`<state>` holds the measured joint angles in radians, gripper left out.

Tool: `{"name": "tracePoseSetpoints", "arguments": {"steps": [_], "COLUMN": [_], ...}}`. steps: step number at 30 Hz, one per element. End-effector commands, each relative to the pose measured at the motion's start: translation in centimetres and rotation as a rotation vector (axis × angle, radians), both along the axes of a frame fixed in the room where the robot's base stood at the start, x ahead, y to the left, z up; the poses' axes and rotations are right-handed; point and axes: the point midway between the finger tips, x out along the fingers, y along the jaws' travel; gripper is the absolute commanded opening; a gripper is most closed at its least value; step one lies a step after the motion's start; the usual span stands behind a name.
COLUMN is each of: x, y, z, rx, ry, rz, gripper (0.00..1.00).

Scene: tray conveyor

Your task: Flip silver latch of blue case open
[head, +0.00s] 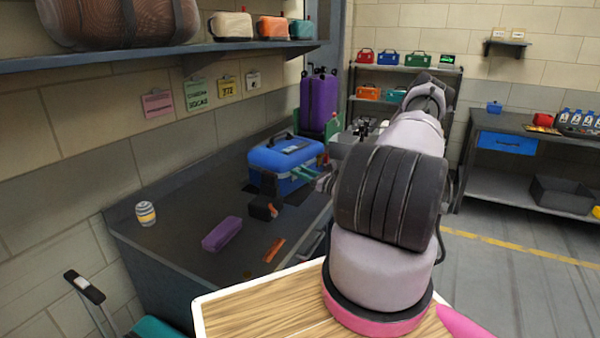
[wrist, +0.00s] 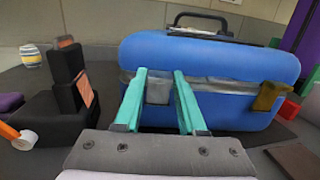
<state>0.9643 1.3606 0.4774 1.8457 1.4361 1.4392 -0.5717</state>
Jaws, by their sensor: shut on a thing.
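The blue case (head: 280,158) stands upright and closed on the dark counter. In the wrist view the blue case (wrist: 215,62) fills the middle, with a black handle on top and a grey metal band along its seam. The silver latch (wrist: 158,92) is on its front, left of centre. A brass-coloured latch (wrist: 268,96) is on the right of the front. My gripper (wrist: 160,76) has its teal fingers on either side of the silver latch, shut on it. In the head view my gripper (head: 306,174) is at the case's front, and my arm hides part of this area.
A black block-shaped object (wrist: 68,105) stands close left of my gripper. A purple case (head: 222,234), an orange item (head: 274,249) and a striped jar (head: 146,214) are on the counter. A purple suitcase (head: 318,100) stands behind. A dark flat piece (wrist: 296,158) lies at right.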

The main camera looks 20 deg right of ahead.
Motion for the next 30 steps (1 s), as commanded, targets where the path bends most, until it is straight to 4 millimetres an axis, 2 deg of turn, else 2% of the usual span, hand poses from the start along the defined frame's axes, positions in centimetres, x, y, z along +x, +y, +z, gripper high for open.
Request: {"name": "tracePoseSetpoints", "arguments": {"steps": [16,30], "x": [-1.2,-1.5], "y": [-0.7,-0.8], "z": [-1.5,-1.8], "rx": [0.16,0.201], "ry": [-0.312,-0.398], "rz": [-0.003,-0.001], "gripper": [0.0,0.0]}}
